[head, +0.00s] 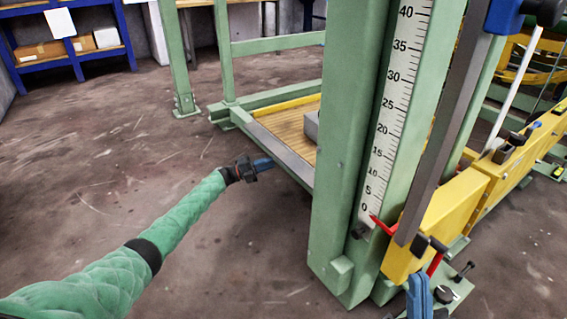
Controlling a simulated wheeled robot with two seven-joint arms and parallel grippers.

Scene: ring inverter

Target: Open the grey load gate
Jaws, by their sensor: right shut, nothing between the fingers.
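A low grey plate (268,142), which looks like the load gate, runs along the near left edge of the wooden-floored platform (293,123). Its right end is hidden behind the thick green post. My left gripper (264,163), with blue fingers, is at the plate's outer lower side; I cannot tell whether it touches. Its fingers are too small to show whether they are apart. My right gripper (420,296), also blue, is at the bottom right near the foot of the machine. It is shut and empty, partly cut off by the frame edge.
A green post (345,150) with a number scale (393,110) and red pointer (384,225) stands between my arms. Yellow beams (430,230) and a dark grey bar (445,120) are at right. Blue shelves (75,60) stand far left. The left floor is clear.

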